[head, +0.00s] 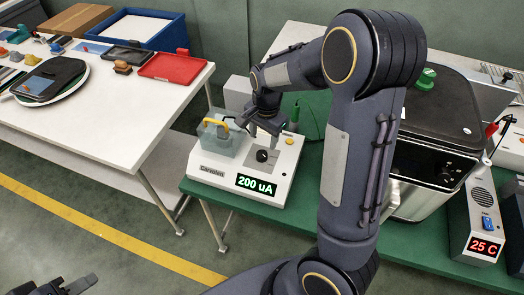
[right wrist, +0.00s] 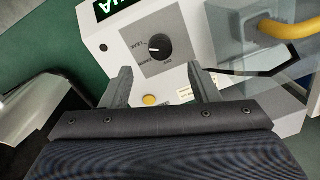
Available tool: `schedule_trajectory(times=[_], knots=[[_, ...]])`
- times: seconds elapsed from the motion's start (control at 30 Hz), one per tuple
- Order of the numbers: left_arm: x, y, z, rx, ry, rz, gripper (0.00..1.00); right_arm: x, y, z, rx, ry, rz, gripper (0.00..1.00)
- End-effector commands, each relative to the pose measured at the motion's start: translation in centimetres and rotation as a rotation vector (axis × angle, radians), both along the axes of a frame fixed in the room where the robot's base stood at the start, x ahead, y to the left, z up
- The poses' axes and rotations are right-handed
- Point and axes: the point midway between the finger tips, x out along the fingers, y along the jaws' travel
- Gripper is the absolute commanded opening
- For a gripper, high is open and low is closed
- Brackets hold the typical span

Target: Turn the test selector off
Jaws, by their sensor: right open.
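The test selector is a round black knob (head: 262,156) on a grey panel of the white tester (head: 215,178), whose green display reads 200 uA. In the right wrist view the knob (right wrist: 161,46) shows a white mark on its left side; the small labels around it are hard to read. My right gripper (head: 263,127) is over the tester, behind the knob in the head view. Its fingers (right wrist: 160,88) are apart, with nothing held, and the knob lies beyond their tips. My left gripper (head: 68,287) shows partly at the bottom left corner; its jaws are unclear.
A clear box with a yellow handle (head: 222,124) sits on the tester's left side, and a yellow button (head: 289,141) is behind the knob. A fryer (head: 425,165) and a 25 C box (head: 478,215) stand right on the green table. A white table (head: 110,110) is left.

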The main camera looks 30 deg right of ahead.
Motion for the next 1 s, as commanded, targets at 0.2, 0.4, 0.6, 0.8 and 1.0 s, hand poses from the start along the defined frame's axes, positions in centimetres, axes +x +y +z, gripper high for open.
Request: schedule_trajectory(times=[0.2, 0.4, 0.6, 0.8, 1.0], knots=[[0.0, 0.0, 0.2, 0.000, 0.000, 0.000, 0.36, 0.3, -0.1, -2.3, -0.011, 0.011, -0.013, 0.55], [0.0, 0.0, 0.6, 0.000, 0.000, 0.000, 0.36, 0.4, 0.0, -5.5, -0.010, 0.010, -0.012, 0.55], [0.0, 0.0, 0.8, 0.000, 0.000, 0.000, 0.36, 0.6, 0.1, -7.6, -0.009, 0.007, -0.010, 0.55], [0.0, 0.0, 0.8, 0.000, 0.000, 0.000, 0.36, 0.6, 0.1, -8.1, -0.008, 0.005, -0.009, 0.55], [0.0, 0.0, 0.8, 0.000, 0.000, 0.000, 0.36, 0.6, 0.1, -8.0, -0.008, 0.005, -0.009, 0.46]])
